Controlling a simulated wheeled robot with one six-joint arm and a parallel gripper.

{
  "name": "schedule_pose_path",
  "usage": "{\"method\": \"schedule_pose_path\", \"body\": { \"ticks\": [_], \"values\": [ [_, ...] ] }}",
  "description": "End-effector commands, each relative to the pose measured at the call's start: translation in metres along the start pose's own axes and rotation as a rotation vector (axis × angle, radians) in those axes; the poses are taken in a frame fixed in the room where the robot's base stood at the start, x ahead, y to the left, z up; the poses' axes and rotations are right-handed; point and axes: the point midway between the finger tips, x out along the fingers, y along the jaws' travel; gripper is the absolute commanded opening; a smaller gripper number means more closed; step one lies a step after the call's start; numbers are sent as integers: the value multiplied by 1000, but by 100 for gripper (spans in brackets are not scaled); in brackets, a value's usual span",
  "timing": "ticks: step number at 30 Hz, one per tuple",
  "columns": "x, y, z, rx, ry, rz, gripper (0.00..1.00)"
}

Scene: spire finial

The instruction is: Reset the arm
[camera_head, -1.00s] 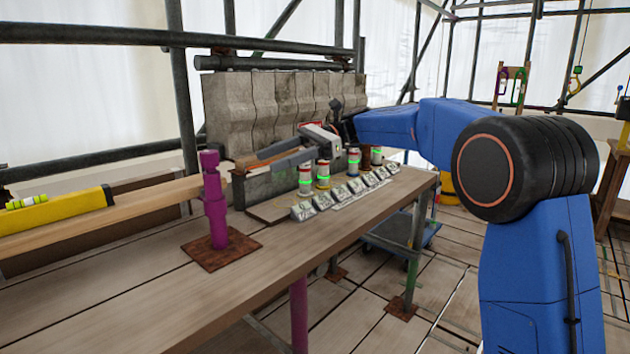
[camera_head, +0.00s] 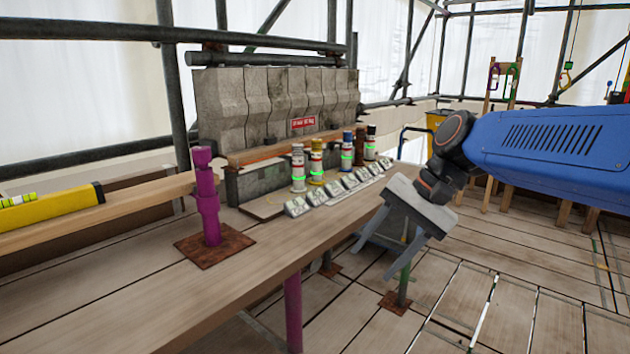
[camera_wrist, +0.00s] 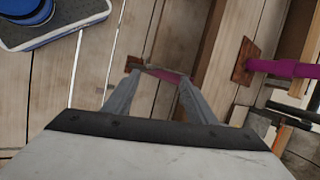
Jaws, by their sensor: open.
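My gripper (camera_head: 373,260) is in front of the bench's right end in the head view, pointing down and left, clear of the bench top. Its two grey fingers are spread apart with nothing between them. In the wrist view the open fingers (camera_wrist: 158,98) frame the plank floor and a magenta post beyond them. My blue arm comes in from the right in the head view.
The wooden bench (camera_head: 200,300) carries a magenta post (camera_head: 208,200), a yellow level (camera_head: 55,208) and several banded cylinders (camera_head: 298,168) behind a row of labelled blocks (camera_head: 297,207). Stone blocks (camera_head: 270,105) stand behind. Plank floor (camera_head: 540,290) is open at right.

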Motion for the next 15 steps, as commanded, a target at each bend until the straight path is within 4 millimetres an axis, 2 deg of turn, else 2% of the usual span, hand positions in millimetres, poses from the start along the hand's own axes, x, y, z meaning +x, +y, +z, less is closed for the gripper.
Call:
{"method": "schedule_pose_path", "body": {
  "ticks": [3,15],
  "values": [
    [2,46,6,-85,98,46,51],
    [17,189,17,-414,380,269,51]
  ]
}}
